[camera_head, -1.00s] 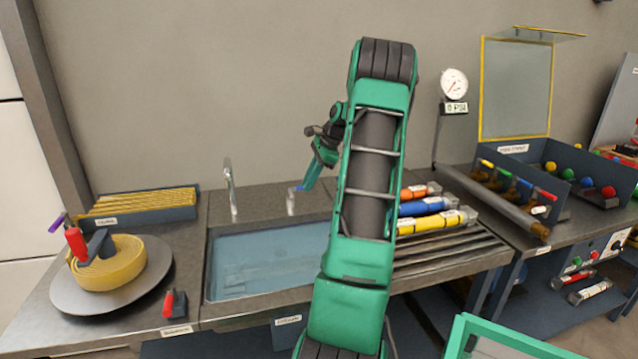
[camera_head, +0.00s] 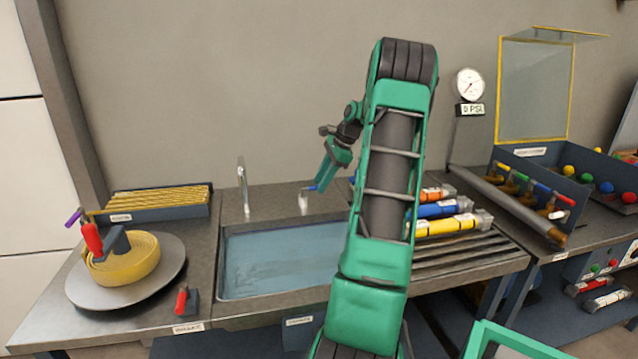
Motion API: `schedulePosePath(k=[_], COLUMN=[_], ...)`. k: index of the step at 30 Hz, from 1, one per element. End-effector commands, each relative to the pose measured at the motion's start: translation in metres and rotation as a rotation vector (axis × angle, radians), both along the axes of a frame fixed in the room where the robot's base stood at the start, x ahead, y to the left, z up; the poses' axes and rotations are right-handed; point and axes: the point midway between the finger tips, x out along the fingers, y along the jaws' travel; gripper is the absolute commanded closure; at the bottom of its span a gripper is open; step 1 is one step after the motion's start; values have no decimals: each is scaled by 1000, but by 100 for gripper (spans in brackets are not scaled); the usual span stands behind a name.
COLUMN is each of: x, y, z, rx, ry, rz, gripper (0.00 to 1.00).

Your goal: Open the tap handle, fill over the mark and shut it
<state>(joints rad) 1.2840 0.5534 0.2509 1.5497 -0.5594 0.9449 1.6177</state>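The sink basin (camera_head: 270,265) holds what looks like blue-tinted water, and no mark can be made out in it. A slim metal faucet (camera_head: 243,185) stands upright at the sink's back left. A small metal tap post with a blue handle (camera_head: 307,189) stands at the back edge, right of the faucet. My gripper (camera_head: 319,184) points down with its tips at or very close to the blue handle. The fingers overlap from this angle, so I cannot tell whether they touch it or are shut.
Orange, blue and yellow cylinders (camera_head: 445,226) lie on the slatted drainboard right of the sink, partly behind my arm. A yellow hose coil (camera_head: 125,262) sits on a round plate at left. A pressure gauge (camera_head: 468,85) reads 0 PSI.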

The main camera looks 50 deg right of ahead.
Motion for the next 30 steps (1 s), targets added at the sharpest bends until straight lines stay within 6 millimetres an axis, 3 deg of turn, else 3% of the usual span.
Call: schedulePosePath(k=[5, 19, 30], x=[-5, -35, -40], y=[-3, -18, -20], z=[12, 84, 97], rx=[-2, -3, -1], ry=[-1, -1, 1], rz=[-2, -2, -1], gripper=[68, 68, 68])
